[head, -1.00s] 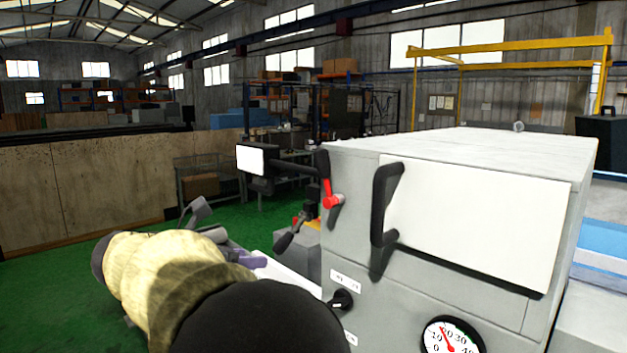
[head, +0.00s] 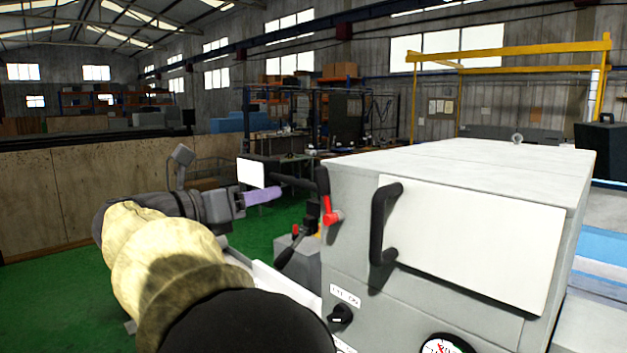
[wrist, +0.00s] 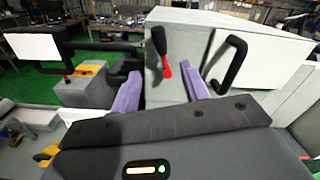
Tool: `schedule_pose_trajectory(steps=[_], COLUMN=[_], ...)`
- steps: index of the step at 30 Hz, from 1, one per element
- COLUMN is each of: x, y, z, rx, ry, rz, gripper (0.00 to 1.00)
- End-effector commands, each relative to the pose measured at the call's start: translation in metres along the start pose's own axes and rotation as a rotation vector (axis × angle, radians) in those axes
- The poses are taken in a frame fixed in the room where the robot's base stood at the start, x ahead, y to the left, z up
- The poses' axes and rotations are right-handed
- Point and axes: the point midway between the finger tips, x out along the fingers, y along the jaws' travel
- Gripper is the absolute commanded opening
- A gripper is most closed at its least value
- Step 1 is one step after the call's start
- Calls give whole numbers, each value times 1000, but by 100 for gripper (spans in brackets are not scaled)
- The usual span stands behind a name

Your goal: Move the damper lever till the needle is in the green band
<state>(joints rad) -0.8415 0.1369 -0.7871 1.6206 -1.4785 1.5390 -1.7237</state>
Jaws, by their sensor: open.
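The round white gauge (head: 445,346) is cut off at the bottom of the head view. Part of a red needle shows; its reading and green band cannot be made out.
A black door handle (head: 383,224) stands out right of the lever. A white screen on a black arm (head: 252,173) is close to my gripper. A black knob (head: 341,314) is lower on the machine. Green floor (head: 60,300) is open at left.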

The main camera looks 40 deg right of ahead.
Motion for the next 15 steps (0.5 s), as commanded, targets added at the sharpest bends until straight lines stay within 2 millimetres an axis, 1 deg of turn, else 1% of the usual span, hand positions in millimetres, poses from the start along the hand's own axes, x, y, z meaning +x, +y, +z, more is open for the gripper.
schedule_pose_trajectory(steps=[1, 15], x=[10, 93], y=[-1, -1], z=[2, 2], rx=[-2, -3], ry=[1, 1], rz=[-3, -5], gripper=[46, 46])
